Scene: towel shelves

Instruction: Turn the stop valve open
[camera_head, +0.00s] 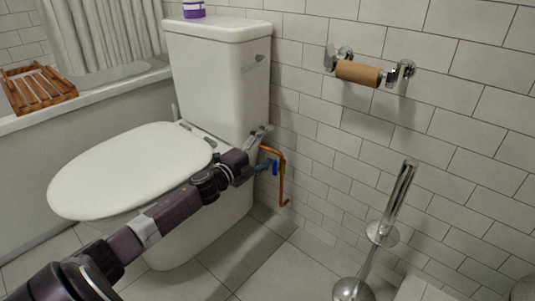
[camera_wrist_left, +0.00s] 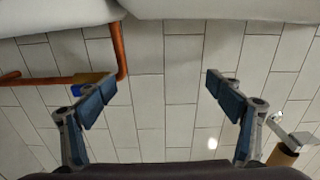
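The stop valve (camera_head: 275,168) shows as a small blue handle on a copper pipe (camera_head: 282,185) low on the tiled wall, right of the toilet. In the left wrist view the valve (camera_wrist_left: 91,78) is a blue and brassy piece beside the copper pipe (camera_wrist_left: 119,50), partly hidden by the picture-left finger. My left gripper (camera_head: 264,149) reaches across the front of the toilet to just beside the pipe. In the left wrist view its two fingers (camera_wrist_left: 158,94) stand wide apart with only wall tiles between them. Whether a finger touches the valve I cannot tell. My right gripper is out of view.
The toilet (camera_head: 120,170) stands left of the valve, its tank (camera_head: 215,75) above my gripper. A paper roll holder (camera_head: 358,73) is on the wall. A chrome brush stand (camera_head: 382,235) stands on the floor at right. Floor between toilet and stand is clear.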

